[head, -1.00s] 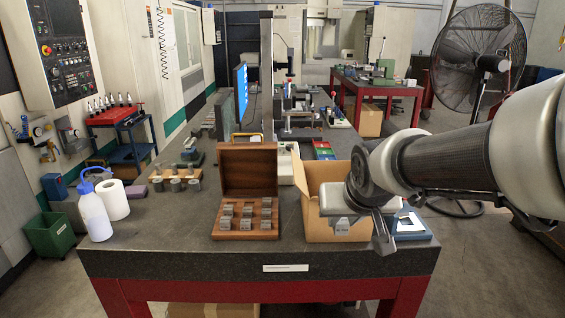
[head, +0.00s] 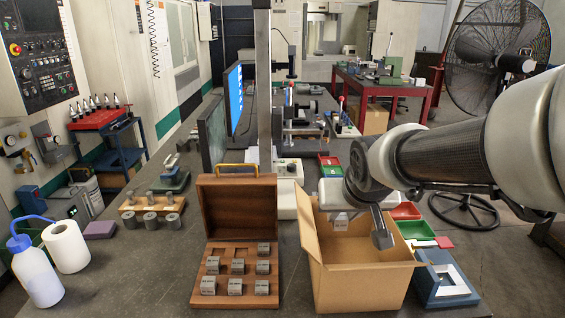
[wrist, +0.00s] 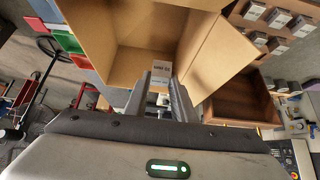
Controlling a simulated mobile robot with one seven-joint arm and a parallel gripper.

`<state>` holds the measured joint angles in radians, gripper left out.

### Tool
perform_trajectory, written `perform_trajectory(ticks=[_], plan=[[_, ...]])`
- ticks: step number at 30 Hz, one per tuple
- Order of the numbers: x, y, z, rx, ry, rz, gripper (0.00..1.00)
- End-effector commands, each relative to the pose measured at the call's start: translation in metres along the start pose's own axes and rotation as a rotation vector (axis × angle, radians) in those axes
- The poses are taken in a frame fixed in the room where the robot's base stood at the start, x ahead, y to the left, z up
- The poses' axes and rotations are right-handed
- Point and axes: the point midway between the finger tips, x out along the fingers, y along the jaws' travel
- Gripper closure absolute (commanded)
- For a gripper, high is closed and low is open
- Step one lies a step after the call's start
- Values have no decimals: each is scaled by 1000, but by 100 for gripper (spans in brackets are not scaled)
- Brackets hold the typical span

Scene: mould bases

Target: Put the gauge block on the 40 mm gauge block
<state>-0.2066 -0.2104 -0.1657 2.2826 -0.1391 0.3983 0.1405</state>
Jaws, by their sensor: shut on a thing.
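My gripper (wrist: 160,88) is shut on a small grey steel gauge block (wrist: 161,70), which shows between the fingertips in the wrist view. In the head view my gripper (head: 362,226) is over the open cardboard box (head: 366,285), right of the wooden case. The open wooden case (head: 283,288) holds several grey gauge blocks in rows, with empty places in its back row. Their labels are too small to read, so I cannot tell which is the 40 mm gauge block. The case's blocks also show at the upper right of the wrist view (wrist: 277,17).
The case's raised lid (head: 240,212) stands behind the blocks. A tall column (head: 264,90) and a screen (head: 236,98) stand further back. A white bottle (head: 36,272) and paper roll (head: 67,246) are at left.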

Motion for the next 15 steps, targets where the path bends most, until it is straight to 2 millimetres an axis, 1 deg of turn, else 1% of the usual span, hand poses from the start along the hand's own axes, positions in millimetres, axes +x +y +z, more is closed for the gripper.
perform_trajectory(ticks=[2,5,15], plan=[[5,0,-9,0,0,0,100],[20,0,-25,-1,-2,1,100],[77,1,-99,0,-1,3,100]])
